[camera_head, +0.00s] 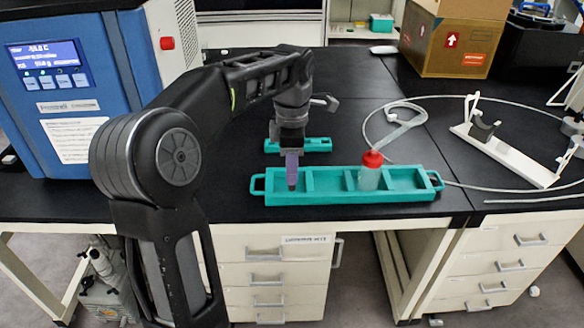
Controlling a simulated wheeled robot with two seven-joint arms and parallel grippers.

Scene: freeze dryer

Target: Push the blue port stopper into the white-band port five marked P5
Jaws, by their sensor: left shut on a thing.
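My left gripper (291,150) points down above the left part of the teal tray (345,198). It is shut on a slim purple-blue piece (292,168) with a dark lower tip. The piece hangs upright over or in a left compartment of the tray. I cannot tell whether it touches the tray, nor whether it is the blue port stopper. No port with a white band or P5 mark can be made out. My right gripper is not in view.
A red-capped bottle (370,172) stands in the teal tray. A smaller teal rack (318,145) lies behind. The blue freeze dryer (75,90) stands at left. A white stand (505,150) and pale tubing (460,97) lie at right. A cardboard box (455,40) is at the back.

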